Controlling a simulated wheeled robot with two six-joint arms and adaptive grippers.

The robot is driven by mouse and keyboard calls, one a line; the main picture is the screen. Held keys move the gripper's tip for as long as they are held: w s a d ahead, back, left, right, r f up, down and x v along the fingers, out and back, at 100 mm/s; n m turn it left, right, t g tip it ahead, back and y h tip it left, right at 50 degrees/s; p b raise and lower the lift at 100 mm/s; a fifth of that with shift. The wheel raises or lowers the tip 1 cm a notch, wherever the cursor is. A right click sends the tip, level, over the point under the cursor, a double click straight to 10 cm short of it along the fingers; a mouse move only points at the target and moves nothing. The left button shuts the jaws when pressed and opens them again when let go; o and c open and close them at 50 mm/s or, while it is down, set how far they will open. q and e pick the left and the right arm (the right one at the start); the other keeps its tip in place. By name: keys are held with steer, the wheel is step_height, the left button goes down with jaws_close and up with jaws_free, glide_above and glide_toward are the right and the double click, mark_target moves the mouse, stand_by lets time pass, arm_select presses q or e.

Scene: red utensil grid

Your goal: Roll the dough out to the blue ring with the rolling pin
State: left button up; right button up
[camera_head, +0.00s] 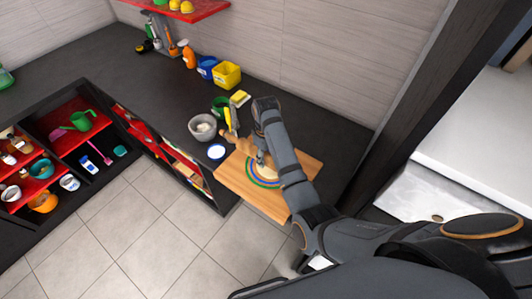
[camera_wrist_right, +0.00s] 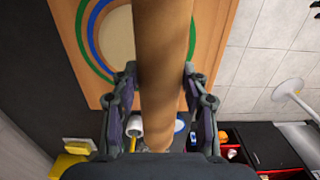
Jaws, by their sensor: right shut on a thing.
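The wooden board (camera_head: 238,187) lies on the dark counter and carries a blue ring and a green ring. The pale round dough (camera_wrist_right: 118,32) lies inside the blue ring (camera_wrist_right: 95,32) in the right wrist view, with part of it hidden behind the pin. My right gripper (camera_head: 262,160) is over the board, shut on the wooden rolling pin (camera_wrist_right: 163,50). One end of the pin (camera_head: 236,143) sticks out to the upper left in the head view. I cannot tell whether the pin touches the dough. My left gripper is not in view.
A grey bowl (camera_head: 202,134), a small white dish with a blue rim (camera_head: 216,152) and a green container (camera_head: 220,104) stand left of and behind the board. A yellow bin (camera_head: 227,75) and a blue bin (camera_head: 207,67) stand against the wall.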

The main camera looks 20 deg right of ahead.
steer(key=b, duration=0.1)
glide_above(266, 172)
step_height(266, 172, down, 4)
steer(key=shift+s+a+f, duration=0.1)
steer(key=shift+f, duration=0.35)
steer(key=shift+f+b, duration=0.35)
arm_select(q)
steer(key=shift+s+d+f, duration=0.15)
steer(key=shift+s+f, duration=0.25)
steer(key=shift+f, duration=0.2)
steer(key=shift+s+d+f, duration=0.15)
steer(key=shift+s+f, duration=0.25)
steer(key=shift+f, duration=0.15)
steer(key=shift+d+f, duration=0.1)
arm_select(e)
steer(key=shift+f, duration=0.55)
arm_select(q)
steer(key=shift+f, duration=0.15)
arm_select(e)
steer(key=shift+w+d+f, duration=0.15)
steer(key=shift+w+d, duration=0.4)
steer(key=shift+d, duration=0.25)
